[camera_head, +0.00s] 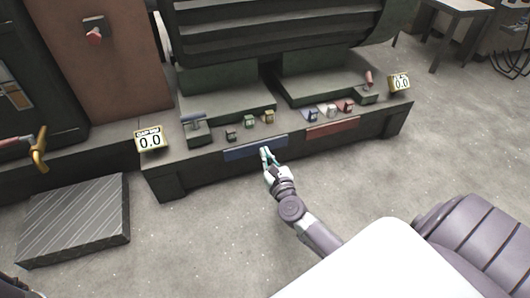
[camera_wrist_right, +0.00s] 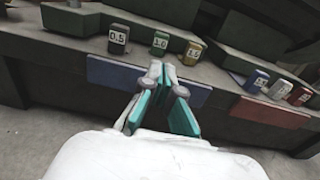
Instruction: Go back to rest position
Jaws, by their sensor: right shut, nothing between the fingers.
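My right gripper (camera_head: 265,154) is shut and empty in front of the blue panel (camera_head: 252,150) on the front face of the dark bench (camera_head: 165,183). In the right wrist view the gripper (camera_wrist_right: 165,72) has its fingertips together, with the blue panel (camera_wrist_right: 108,73) behind them. I cannot tell whether it touches the panel. My left gripper does not show in either view.
A red panel (camera_head: 332,127) is to the right. A metal platform (camera_head: 75,220) lies at left. Grey floor is clear in front.

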